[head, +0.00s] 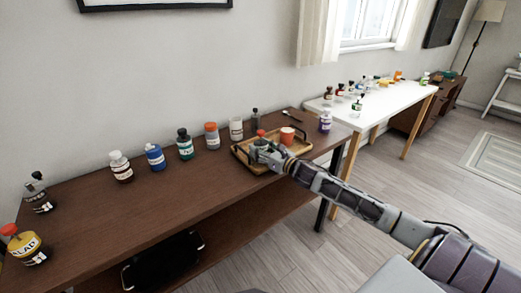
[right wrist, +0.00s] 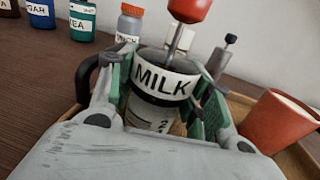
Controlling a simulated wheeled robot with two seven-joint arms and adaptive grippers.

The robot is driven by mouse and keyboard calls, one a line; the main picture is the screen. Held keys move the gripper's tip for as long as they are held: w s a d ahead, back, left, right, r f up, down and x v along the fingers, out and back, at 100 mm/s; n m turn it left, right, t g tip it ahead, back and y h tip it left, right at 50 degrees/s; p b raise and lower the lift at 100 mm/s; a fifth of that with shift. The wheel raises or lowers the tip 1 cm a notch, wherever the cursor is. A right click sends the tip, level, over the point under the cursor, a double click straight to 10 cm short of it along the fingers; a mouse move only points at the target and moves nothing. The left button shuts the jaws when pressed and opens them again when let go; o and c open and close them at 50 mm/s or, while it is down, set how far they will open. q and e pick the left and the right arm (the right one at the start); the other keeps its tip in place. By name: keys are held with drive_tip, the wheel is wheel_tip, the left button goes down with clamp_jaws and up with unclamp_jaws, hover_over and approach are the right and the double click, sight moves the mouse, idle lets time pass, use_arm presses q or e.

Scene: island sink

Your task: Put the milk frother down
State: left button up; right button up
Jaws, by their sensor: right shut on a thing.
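The milk frother (right wrist: 163,83) is a clear jar with a white MILK label, a black band and a plunger with a red knob. My right gripper (right wrist: 162,92) is shut around its body, one finger on each side. In the head view my right gripper (head: 266,153) is over the front left part of a wooden tray (head: 246,161), and the frother's red knob (head: 261,132) shows just above it. The frother looks upright or nearly so. Its base is hidden, so I cannot tell whether it touches the tray. My left gripper is out of view.
An orange-red cup (head: 287,136) stands on the tray right of the frother. Several labelled jars and bottles line the brown table's (head: 130,213) back, including a blue one (head: 155,158). A purple-labelled bottle (head: 325,122) stands right of the tray.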

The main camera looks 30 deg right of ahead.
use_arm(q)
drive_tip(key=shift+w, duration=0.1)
use_arm(e)
drive_tip(key=o, duration=0.7)
drive_tip(key=shift+f, duration=0.1)
drive_tip(key=shift+c, duration=0.2)
drive_tip(key=o, duration=0.4)
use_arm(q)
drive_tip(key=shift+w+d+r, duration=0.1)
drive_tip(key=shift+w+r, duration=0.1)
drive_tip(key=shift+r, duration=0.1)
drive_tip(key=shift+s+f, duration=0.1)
